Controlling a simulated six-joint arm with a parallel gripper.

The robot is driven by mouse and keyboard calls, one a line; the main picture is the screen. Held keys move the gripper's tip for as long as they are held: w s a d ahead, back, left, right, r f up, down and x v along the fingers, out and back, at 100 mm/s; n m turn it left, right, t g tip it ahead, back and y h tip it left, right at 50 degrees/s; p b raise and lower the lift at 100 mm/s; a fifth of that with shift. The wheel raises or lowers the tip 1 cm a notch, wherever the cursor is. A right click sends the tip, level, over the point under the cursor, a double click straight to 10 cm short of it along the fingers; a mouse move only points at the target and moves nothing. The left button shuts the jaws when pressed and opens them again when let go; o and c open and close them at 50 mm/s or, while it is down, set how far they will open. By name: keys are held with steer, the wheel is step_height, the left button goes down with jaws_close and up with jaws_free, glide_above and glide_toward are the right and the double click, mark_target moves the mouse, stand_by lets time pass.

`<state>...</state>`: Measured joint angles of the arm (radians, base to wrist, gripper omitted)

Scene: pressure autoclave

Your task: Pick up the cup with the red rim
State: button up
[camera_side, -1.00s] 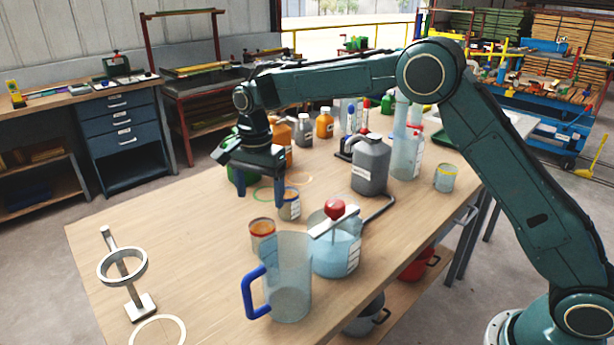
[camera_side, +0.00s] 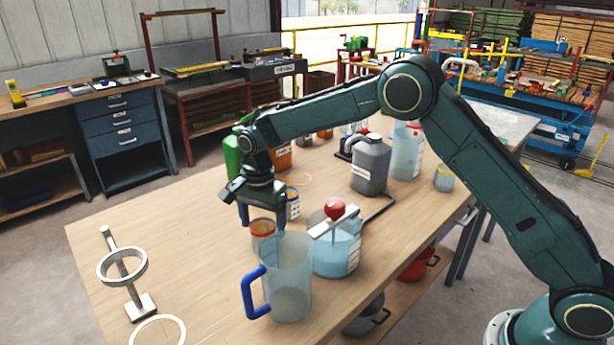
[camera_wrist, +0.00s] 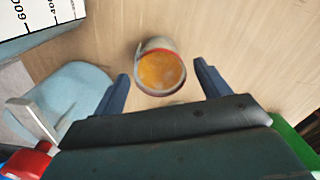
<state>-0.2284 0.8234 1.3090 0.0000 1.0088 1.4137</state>
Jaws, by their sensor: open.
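The cup with the red rim (camera_side: 262,236) stands upright on the wooden table, just behind the clear jug. In the wrist view the same cup (camera_wrist: 160,66) is seen from above, with an orange inside. My gripper (camera_side: 262,222) is open and points down over this cup. In the wrist view the open fingers of my gripper (camera_wrist: 161,76) appear on either side of the cup, with space between each finger and its wall. I cannot tell how far the fingertips are above the table.
A blue-rimmed cup (camera_side: 293,207) stands close to the right of my gripper. A clear jug with blue handle (camera_side: 289,285) and a pot with red knob (camera_side: 337,254) stand in front. A grey canister (camera_side: 370,165) is behind right.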

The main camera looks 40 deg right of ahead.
mark_target(263, 238)
steer(key=shift+a+f, duration=0.1)
steer(key=shift+f, duration=2.25)
steer(key=shift+c, duration=0.2)
steer(key=c, duration=1)
